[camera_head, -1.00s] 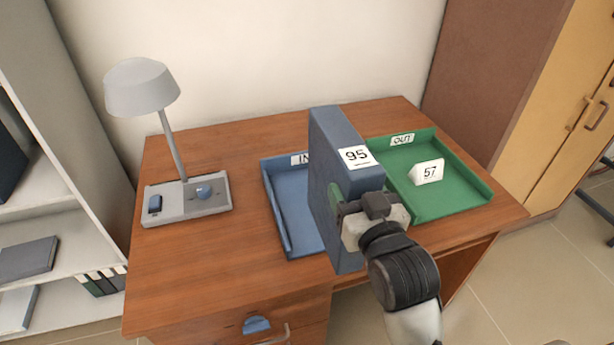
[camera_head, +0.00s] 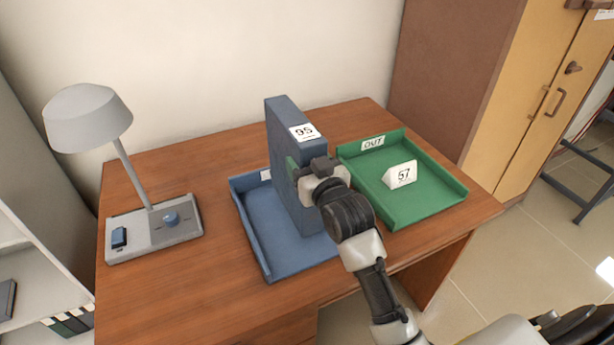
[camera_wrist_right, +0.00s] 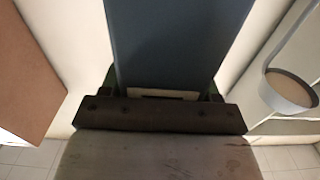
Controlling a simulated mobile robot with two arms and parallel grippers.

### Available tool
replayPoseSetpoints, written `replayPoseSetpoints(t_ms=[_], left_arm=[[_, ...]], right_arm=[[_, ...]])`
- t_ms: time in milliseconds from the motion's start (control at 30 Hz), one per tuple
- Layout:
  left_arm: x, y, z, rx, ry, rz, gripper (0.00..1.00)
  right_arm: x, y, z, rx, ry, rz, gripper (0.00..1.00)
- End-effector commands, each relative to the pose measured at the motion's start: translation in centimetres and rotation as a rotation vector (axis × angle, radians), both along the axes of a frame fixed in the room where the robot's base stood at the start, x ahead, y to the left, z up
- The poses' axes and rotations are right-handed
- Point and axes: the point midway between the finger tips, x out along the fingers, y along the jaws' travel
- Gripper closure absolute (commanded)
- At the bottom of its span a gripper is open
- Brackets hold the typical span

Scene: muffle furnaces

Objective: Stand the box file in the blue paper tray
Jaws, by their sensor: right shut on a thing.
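In the right wrist view the box file (camera_wrist_right: 178,40) fills the space between the fingers (camera_wrist_right: 163,95). The box file and arm hide the tray's right side. My left gripper is not in view.
A grey lamp (camera_head: 155,240) stands at the left. Bare wooden desk (camera_head: 215,285) lies between lamp and blue tray. A wall is behind.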

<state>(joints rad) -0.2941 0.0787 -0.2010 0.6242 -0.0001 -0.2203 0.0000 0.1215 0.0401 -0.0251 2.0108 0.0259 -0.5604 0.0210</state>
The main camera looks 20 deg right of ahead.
Motion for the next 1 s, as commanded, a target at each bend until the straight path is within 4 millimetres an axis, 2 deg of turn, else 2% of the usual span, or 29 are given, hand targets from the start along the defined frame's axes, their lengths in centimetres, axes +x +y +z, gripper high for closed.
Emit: replayPoseSetpoints(t_ms=[300, 700, 733, 900, 1000], left_arm=[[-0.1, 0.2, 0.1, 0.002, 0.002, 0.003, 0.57], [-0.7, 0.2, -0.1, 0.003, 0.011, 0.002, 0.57], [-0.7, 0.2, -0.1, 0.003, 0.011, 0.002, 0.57], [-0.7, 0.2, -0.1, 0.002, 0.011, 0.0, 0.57], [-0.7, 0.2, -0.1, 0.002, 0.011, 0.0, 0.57]], right_arm=[[0.1, 0.0, -3.6, 0.001, -0.002, -0.001, 0.93], [0.1, 0.0, -4.2, 0.0, -0.004, -0.001, 0.93], [0.0, 0.0, -4.4, 0.0, 0.0, -0.001, 0.37], [0.0, 0.0, -4.3, 0.0, 0.0, -0.001, 0.13], [0.0, 0.0, -4.3, 0.0, 0.0, -0.001, 0.13]])
